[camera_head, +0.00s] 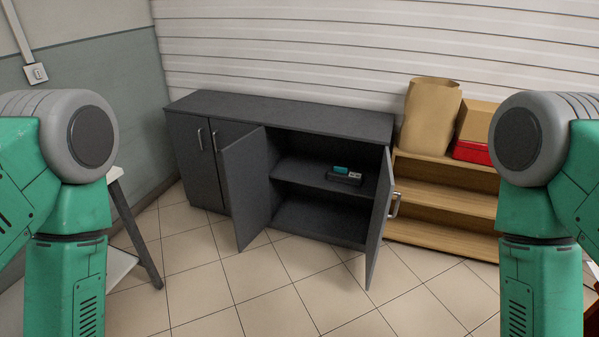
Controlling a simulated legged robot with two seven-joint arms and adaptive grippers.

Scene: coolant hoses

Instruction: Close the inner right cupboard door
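A dark grey cupboard (285,112) stands against the slatted wall. In its right half, two doors stand open. The inner right door (245,188), nearer the cupboard's middle, swings out toward me and to the left. The outer right door (378,220), with a metal handle, also swings out toward me. The two left doors (192,150) are shut. My green arms show at both sides of the view, well in front of the cupboard. Both my grippers are out of view.
A small dark item with a teal top (344,175) lies on the cupboard's shelf. A wooden shelf unit (440,205) with a paper bag (430,115) and red box (475,151) stands at right. A table leg (135,232) is at left. Tiled floor ahead is clear.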

